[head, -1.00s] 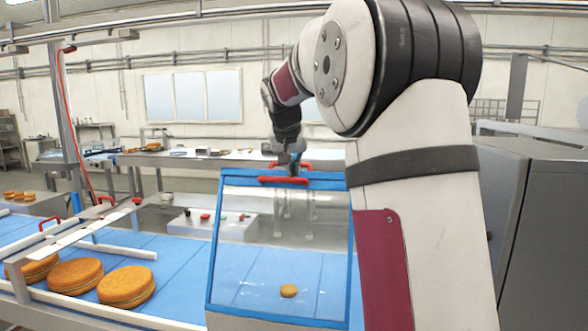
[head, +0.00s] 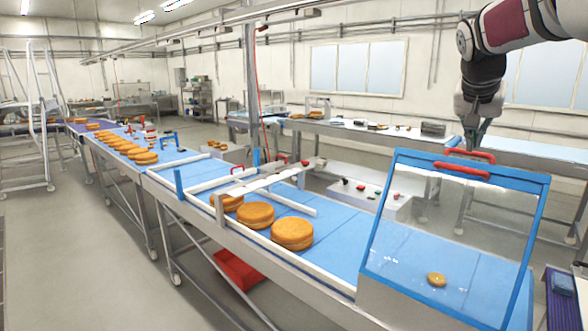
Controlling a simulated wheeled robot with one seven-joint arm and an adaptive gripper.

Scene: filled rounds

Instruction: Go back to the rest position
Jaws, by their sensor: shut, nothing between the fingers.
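My gripper (head: 474,146) is in the upper right of the head view, pointing down. It is shut and empty. Its tips are just above or behind the red handle (head: 462,168) on the top edge of a blue-framed clear guard (head: 440,225); I cannot tell whether they touch it. The guard is tilted over the right end of the blue conveyor (head: 335,262). A small round biscuit-like piece (head: 437,279) shows through the guard.
Large filled rounds (head: 292,234) stand on the conveyor left of the guard. A white rail (head: 262,182) crosses above the belt. A red crate (head: 238,270) is under the conveyor. A back bench (head: 345,128) holds small items. The floor at lower left is clear.

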